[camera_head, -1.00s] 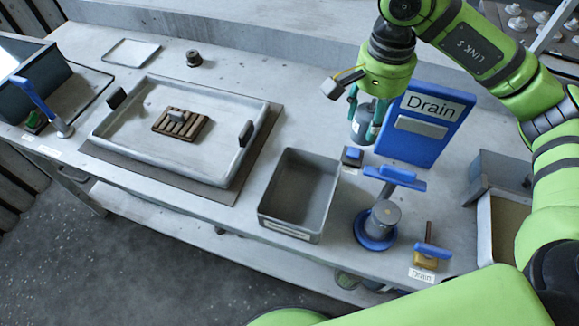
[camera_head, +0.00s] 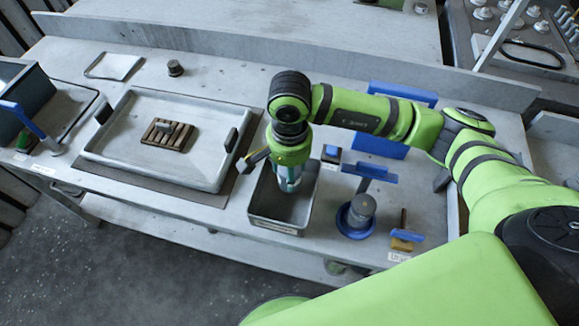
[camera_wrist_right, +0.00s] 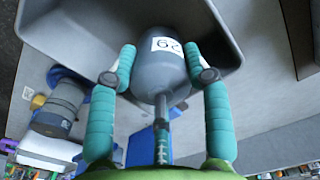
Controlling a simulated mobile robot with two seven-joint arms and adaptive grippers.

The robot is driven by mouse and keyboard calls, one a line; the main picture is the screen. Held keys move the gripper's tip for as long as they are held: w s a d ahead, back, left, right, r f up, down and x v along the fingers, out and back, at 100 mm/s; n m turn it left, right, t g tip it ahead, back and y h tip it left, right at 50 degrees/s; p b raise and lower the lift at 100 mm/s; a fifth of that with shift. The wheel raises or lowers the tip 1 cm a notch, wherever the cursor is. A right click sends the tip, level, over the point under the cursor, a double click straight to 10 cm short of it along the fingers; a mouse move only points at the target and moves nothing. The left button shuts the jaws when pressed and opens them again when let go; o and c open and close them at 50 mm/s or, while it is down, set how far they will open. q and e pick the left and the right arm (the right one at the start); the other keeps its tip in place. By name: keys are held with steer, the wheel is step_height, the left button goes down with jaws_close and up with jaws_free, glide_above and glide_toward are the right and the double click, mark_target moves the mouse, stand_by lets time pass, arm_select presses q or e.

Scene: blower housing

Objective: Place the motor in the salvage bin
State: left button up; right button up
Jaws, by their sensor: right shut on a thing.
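The motor (camera_wrist_right: 160,75) is a grey cylinder with a numbered white label and a thin shaft. My right gripper (camera_head: 289,181) is shut on it, with teal fingers on both sides in the right wrist view (camera_wrist_right: 160,60). The salvage bin (camera_head: 264,204) is an open grey box with a label on its front, too small to read. The motor hangs over or within the bin's opening; I cannot tell if it touches the floor. In the head view the gripper mostly hides the motor. My left gripper is not in view.
A grey cylinder on a blue round base (camera_head: 360,212) stands right of the bin. A blue-handled tool (camera_head: 405,238) and the blue Drain panel (camera_head: 380,146) are nearby. A large tray (camera_head: 120,140) with a slatted block (camera_head: 168,136) lies left.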

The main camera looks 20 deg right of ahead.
steer(key=shift+w+f, duration=0.1)
steer(key=shift+f, duration=0.6)
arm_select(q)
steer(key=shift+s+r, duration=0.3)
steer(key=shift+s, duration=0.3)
arm_select(e)
steer(key=shift+f, duration=0.2)
steer(key=o, duration=1.5)
steer(key=shift+c, duration=0.2)
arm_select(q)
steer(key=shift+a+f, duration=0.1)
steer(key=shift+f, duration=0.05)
